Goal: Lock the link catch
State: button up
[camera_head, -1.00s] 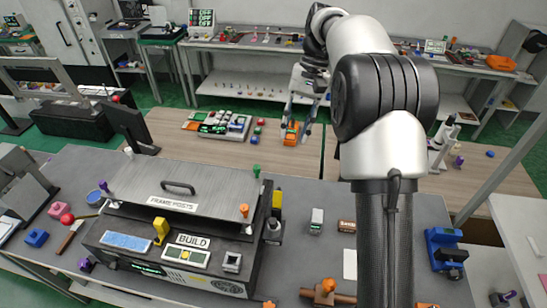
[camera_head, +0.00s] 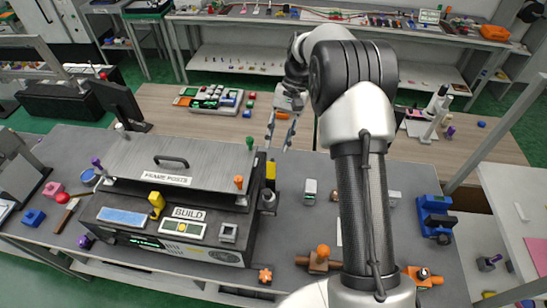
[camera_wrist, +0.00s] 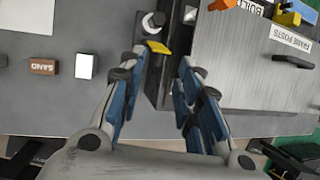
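A fixture with a yellow handle (camera_head: 270,172) and a grey metal round part (camera_head: 268,200) stands at the right side of the build machine (camera_head: 172,256); it may be the link catch, but no label on it is readable. In the wrist view its yellow handle (camera_wrist: 158,47) and round part (camera_wrist: 153,23) lie just beyond and between my fingertips. My gripper (camera_head: 279,147) is open and empty, with fingers pointing down above and behind the fixture. The wrist view also shows my gripper (camera_wrist: 160,65) with its blue-sided fingers apart. I see no contact with the handle.
A metal lid (camera_head: 150,160) marked FRAME POSTS covers the machine, with coloured posts at its corners. A white block (camera_head: 310,190) and a brown SAND block (camera_wrist: 43,66) stand beside the fixture. An orange knob (camera_head: 322,252) is nearer the front. Grey table between them is clear.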

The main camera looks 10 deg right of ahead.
aim_at(272, 161)
jog(key=x, duration=0.6)
jog(key=c, duration=0.7)
grip_shut()
jog(key=shift+b, duration=0.35)
